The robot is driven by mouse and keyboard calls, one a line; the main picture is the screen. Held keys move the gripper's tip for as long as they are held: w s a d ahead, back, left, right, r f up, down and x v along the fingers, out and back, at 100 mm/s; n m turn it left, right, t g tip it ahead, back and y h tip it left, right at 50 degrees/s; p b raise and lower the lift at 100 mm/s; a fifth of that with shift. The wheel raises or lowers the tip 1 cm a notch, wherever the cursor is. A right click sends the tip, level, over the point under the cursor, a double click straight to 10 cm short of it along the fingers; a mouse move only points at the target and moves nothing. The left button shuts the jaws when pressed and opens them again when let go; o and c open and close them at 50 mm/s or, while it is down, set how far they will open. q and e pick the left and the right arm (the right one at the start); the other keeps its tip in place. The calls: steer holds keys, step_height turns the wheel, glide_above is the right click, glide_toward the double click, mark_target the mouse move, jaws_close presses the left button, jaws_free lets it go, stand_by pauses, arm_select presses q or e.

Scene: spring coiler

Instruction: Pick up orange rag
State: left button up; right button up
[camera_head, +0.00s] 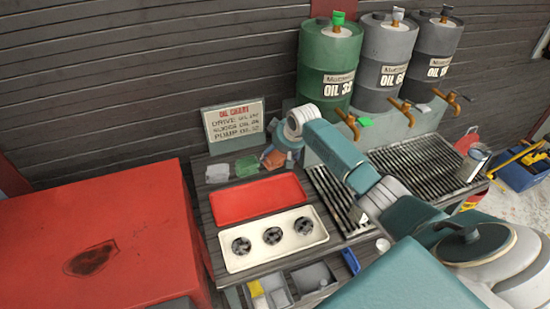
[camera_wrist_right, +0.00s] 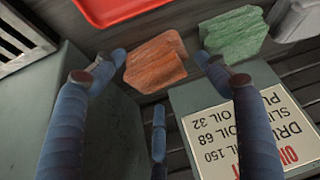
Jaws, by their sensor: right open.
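The orange rag (camera_wrist_right: 155,61) lies on the dark bench top in the right wrist view, crumpled and roughly flat. In the head view it shows as a small orange-brown patch (camera_head: 274,160) beside my right gripper, partly hidden by it. My right gripper (camera_wrist_right: 160,62) is open, with its blue fingertips to the left and right of the rag in the wrist view. A third finger shows below the rag. I cannot tell whether any finger touches the rag. My left gripper is not in view.
A green rag (camera_wrist_right: 234,36) lies close beside the orange one, with a grey rag (camera_head: 217,172) beyond. The oil chart sign (camera_head: 234,124) stands behind them. A red tray (camera_head: 258,199) lies in front; a grey drum stand (camera_wrist_right: 95,130) is close by.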

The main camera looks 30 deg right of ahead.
mark_target(276, 156)
steer(key=shift+w+f, duration=0.2)
steer(key=shift+f, duration=0.2)
steer(key=c, duration=1)
step_height(276, 156, up, 20)
steer(key=b, duration=0.2)
steer(key=shift+b, duration=0.4)
steer(key=shift+a, duration=0.1)
steer(key=shift+c, duration=0.7)
